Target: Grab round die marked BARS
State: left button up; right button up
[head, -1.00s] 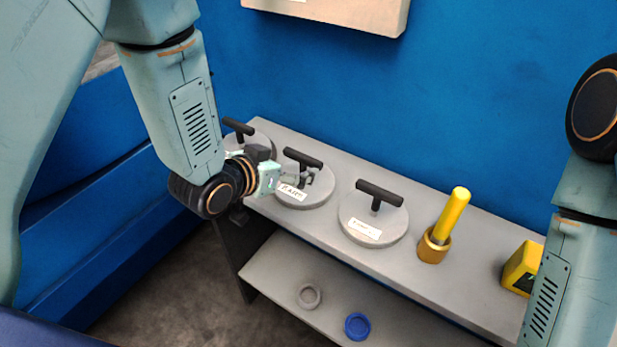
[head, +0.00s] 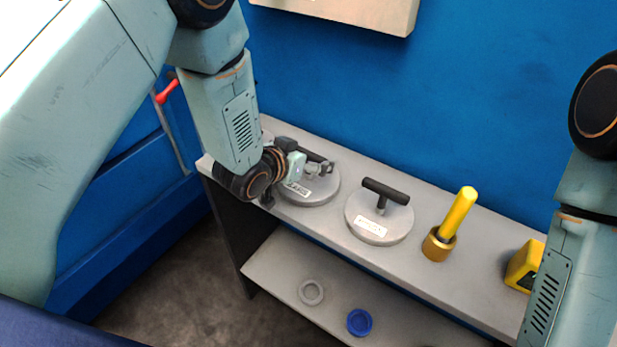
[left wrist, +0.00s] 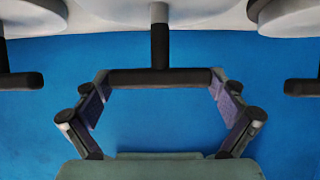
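A round grey die (head: 322,190) with a black T-handle rests on the top shelf; its white label is small and seems to read BARS. My left gripper (head: 319,168) is at its handle. In the left wrist view the handle's black crossbar (left wrist: 160,77) lies lengthwise between the fingertips of my left gripper (left wrist: 160,80), which are spread wide. They are at the bar's two ends; I cannot tell whether they touch it. A second round die (head: 378,225) stands to the right, its label unclear. A third is mostly hidden behind my left arm. My right gripper is out of view.
On the grey top shelf (head: 480,262) stand a brass cup (head: 437,246) with a yellow rod (head: 459,212) and a yellow block (head: 523,266). A grey ring (head: 311,292) and a blue ring (head: 359,322) lie on the lower shelf. A blue wall is close behind.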

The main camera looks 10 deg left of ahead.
pick_arm(q)
jog(key=shift+d, duration=0.2)
jog(key=shift+c, duration=1.4)
jog(key=shift+a, duration=0.25)
jog(key=c, duration=0.5)
jog(key=shift+d, duration=0.1)
jog(key=c, duration=0.4)
jog(key=shift+w+r, duration=0.15)
jog(key=shift+c, duration=0.3)
